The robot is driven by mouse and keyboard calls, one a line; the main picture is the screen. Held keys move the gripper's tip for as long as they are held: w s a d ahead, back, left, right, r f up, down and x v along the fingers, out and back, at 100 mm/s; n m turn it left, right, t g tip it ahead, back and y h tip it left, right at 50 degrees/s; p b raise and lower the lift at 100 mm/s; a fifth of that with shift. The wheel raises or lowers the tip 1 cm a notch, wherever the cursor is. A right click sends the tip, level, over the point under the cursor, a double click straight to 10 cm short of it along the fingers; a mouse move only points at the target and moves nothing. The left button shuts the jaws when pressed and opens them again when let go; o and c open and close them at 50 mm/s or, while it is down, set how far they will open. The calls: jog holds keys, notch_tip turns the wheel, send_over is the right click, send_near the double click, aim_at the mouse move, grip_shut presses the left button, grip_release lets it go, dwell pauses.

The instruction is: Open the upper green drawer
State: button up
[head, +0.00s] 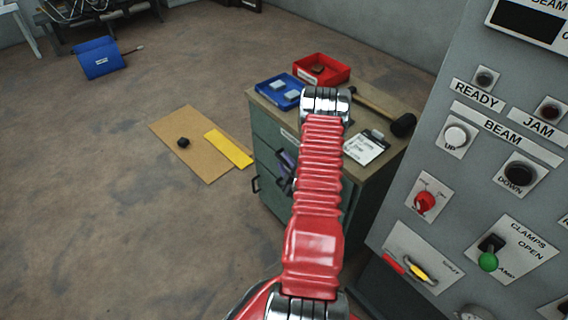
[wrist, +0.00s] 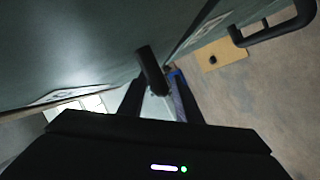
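The grey-green cabinet's upper green drawer (head: 268,133) looks closed in the head view. My arm hides part of its front, and its handle is not clear there. In the wrist view a black bar handle (wrist: 151,72) stands out from a green drawer front (wrist: 85,45). My gripper (wrist: 160,98) is open, with one dark finger on each side of the handle's near end. A gap shows between the fingers. In the head view my gripper (head: 286,170) is at the cabinet front, partly behind my red arm.
The lower drawer's handle (head: 256,184) sticks out below. A red bin (head: 322,81), a blue bin (head: 266,95) and a mallet (head: 402,125) lie on the cabinet top. A control panel (head: 450,190) stands close at right. The floor at left is mostly clear around a cardboard sheet (head: 180,125).

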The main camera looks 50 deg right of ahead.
jog(key=shift+c, duration=0.2)
grip_shut()
dwell(0.3)
